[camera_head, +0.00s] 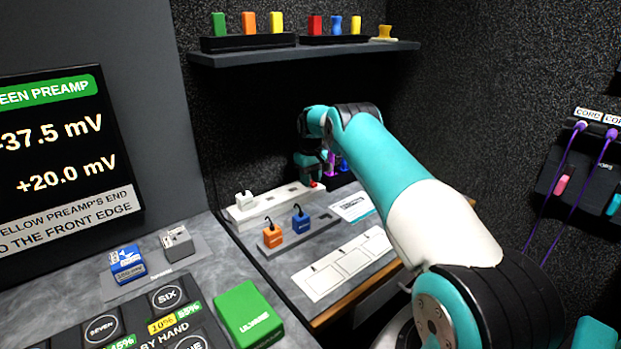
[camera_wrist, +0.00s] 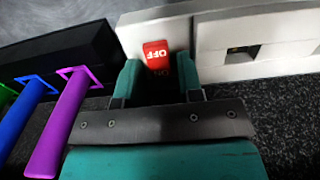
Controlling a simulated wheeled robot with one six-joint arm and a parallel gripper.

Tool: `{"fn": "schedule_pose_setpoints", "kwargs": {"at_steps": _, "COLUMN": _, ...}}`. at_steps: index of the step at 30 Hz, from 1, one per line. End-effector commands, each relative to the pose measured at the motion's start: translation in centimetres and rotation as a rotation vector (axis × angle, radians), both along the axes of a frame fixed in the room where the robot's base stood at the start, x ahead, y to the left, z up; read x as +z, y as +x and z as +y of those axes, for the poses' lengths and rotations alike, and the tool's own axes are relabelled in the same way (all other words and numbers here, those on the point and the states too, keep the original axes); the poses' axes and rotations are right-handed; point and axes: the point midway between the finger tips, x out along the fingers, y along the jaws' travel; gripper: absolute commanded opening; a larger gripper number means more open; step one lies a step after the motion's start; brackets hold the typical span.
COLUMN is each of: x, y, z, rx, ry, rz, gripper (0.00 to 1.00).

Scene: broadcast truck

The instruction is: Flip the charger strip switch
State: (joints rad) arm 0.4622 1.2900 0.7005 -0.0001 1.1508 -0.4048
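The white charger strip (camera_head: 258,208) lies on the counter along the back wall. Its red rocker switch (camera_wrist: 156,54) is at one end, and it also shows in the head view (camera_head: 316,185) beside my gripper. In the wrist view the bright face reads OFF upside down, and ON shows dimly on the part nearer me. My gripper (camera_wrist: 157,78) is open, with its two teal fingertips apart on either side of the switch. The fingers hold nothing. I cannot tell whether a finger touches the strip.
A black holder (camera_wrist: 62,45) with purple, blue and green handles stands beside the strip's switch end. A tray with orange (camera_head: 272,236) and blue (camera_head: 300,220) blocks lies in front. A shelf (camera_head: 300,54) hangs above my gripper.

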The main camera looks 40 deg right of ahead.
Motion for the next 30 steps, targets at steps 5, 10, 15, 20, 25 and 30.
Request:
{"fn": "schedule_pose_setpoints", "kwargs": {"at_steps": 5, "x": 0.03, "y": 0.00, "z": 0.00, "rx": 0.000, "ry": 0.000, "rz": 0.000, "gripper": 0.20}}
{"fn": "schedule_pose_setpoints", "kwargs": {"at_steps": 10, "x": 0.05, "y": 0.00, "z": 0.00, "rx": 0.000, "ry": 0.000, "rz": 0.000, "gripper": 0.00}}
{"fn": "schedule_pose_setpoints", "kwargs": {"at_steps": 15, "x": 0.13, "y": -0.11, "z": -0.12, "rx": 0.000, "ry": -0.004, "rz": -0.034, "gripper": 0.00}}
{"fn": "schedule_pose_setpoints", "kwargs": {"at_steps": 20, "x": 0.13, "y": -0.21, "z": -0.08, "rx": -0.001, "ry": -0.005, "rz": -0.078, "gripper": 0.00}}
{"fn": "schedule_pose_setpoints", "kwargs": {"at_steps": 25, "x": 0.15, "y": -0.19, "z": -0.03, "rx": -0.001, "ry": -0.005, "rz": -0.087, "gripper": 0.00}}
{"fn": "schedule_pose_setpoints", "kwargs": {"at_steps": 30, "x": 0.16, "y": -0.18, "z": -0.03, "rx": -0.001, "ry": -0.005, "rz": -0.087, "gripper": 0.26}}
